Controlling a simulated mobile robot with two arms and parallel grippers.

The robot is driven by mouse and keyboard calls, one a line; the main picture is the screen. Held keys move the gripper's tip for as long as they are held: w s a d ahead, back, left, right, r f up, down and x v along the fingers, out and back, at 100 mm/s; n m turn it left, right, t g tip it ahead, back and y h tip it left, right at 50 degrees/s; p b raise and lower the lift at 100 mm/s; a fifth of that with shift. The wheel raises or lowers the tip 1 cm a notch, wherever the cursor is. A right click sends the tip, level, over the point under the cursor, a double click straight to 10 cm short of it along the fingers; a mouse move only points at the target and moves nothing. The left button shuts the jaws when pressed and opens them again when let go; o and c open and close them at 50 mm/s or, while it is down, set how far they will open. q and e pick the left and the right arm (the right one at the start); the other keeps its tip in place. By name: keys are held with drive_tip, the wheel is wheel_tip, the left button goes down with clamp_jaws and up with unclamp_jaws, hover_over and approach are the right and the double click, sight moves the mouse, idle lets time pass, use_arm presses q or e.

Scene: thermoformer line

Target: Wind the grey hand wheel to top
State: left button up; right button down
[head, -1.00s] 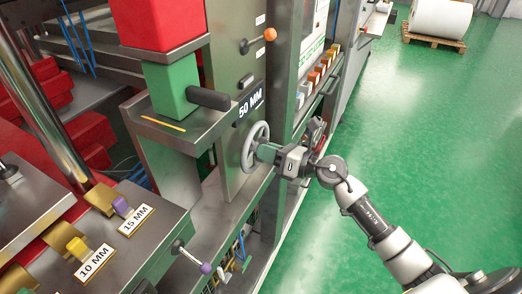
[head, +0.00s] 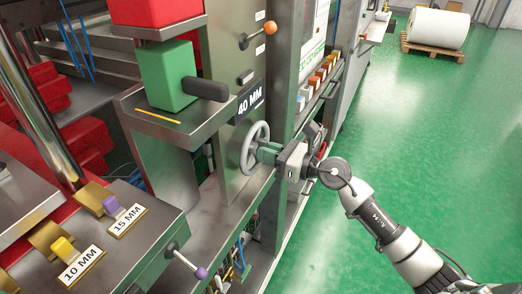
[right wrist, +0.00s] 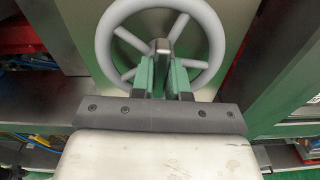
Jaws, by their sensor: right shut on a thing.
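The grey hand wheel (head: 247,160) is on the side of the machine post in the head view. It also shows in the right wrist view (right wrist: 103,40), where its rim and spokes are clear. My right gripper (head: 267,153) is at the wheel, with its green fingers (right wrist: 163,70) closed on the grey knob (right wrist: 162,47) of the wheel. The display (head: 250,100) above the wheel reads 40 MM. A red block (head: 158,12) is above a green block (head: 168,77) on a shelf, with a gap between them. My left gripper is not in view.
A dark handle (head: 205,90) sticks out from the green block. An orange-knobbed lever (head: 258,34) is higher on the post. Plates marked 10 MM (head: 83,265) and 15 MM (head: 127,221) are at lower left.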

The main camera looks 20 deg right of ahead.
use_arm(q)
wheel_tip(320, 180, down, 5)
drive_tip(key=b, duration=0.4)
drive_tip(key=shift+b, duration=0.4)
use_arm(e)
drive_tip(key=n, duration=0.4)
drive_tip(key=shift+n, duration=0.4)
use_arm(q)
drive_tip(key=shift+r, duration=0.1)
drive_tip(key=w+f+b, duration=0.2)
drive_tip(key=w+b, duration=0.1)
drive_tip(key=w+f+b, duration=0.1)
drive_tip(key=b, duration=0.1)
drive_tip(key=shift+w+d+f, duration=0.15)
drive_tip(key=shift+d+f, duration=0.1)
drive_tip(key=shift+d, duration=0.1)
use_arm(e)
drive_tip(key=n, duration=0.4)
drive_tip(key=shift+n, duration=0.4)
